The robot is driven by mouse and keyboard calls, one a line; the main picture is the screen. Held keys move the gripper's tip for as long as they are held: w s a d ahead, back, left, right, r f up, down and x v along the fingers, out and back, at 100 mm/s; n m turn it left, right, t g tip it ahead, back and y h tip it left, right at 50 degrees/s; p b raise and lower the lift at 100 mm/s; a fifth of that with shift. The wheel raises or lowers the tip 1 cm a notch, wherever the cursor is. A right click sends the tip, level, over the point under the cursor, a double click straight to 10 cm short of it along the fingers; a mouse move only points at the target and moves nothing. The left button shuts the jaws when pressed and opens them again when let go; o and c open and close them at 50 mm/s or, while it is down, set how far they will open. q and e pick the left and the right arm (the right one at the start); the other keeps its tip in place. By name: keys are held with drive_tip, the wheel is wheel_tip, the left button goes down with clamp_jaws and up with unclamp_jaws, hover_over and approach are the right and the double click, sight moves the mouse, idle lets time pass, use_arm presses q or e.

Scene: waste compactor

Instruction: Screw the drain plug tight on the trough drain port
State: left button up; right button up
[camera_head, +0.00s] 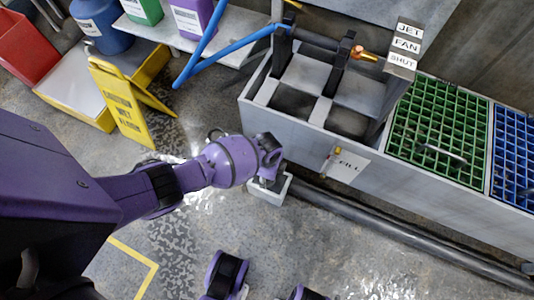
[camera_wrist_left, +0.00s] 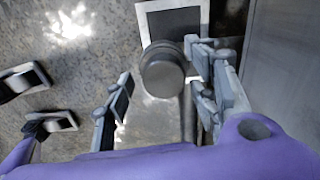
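A round, dark grey knob-like piece (camera_wrist_left: 163,72), apparently the drain plug, sits between the fingers of my left gripper (camera_wrist_left: 163,98) in the left wrist view. The left finger stands clear of it; the right finger is close to its side, and I cannot tell if it touches. The drain port and any thread are hidden. In the head view my left gripper (camera_head: 270,165) is low at the front of the grey trough (camera_head: 300,138), and its wrist hides the plug. My right gripper (camera_head: 265,284) shows partly at the bottom edge, its purple fingers apart.
A small square light-rimmed tray (camera_head: 262,196) lies on the floor below my left gripper. A dark pipe (camera_head: 390,230) runs along the trough's base. A FILL label with a small valve (camera_head: 345,163) is on the trough front. A yellow floor sign (camera_head: 122,105) stands at left.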

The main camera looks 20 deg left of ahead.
use_arm(q)
drive_tip(key=shift+c, duration=0.4)
drive_tip(key=n, duration=0.2)
drive_tip(key=n+p, duration=0.1)
drive_tip(key=shift+w+r+n, duration=0.1)
drive_tip(key=shift+w+n, duration=0.1)
drive_tip(key=shift+n, duration=1)
drive_tip(key=n+p, duration=0.1)
drive_tip(key=n, duration=0.2)
drive_tip(key=shift+n, duration=0.4)
drive_tip(key=n+p, duration=0.1)
drive_tip(key=n, duration=0.4)
drive_tip(key=n+p, duration=0.1)
drive_tip(key=n, duration=0.5)
drive_tip(key=shift+c, duration=0.3)
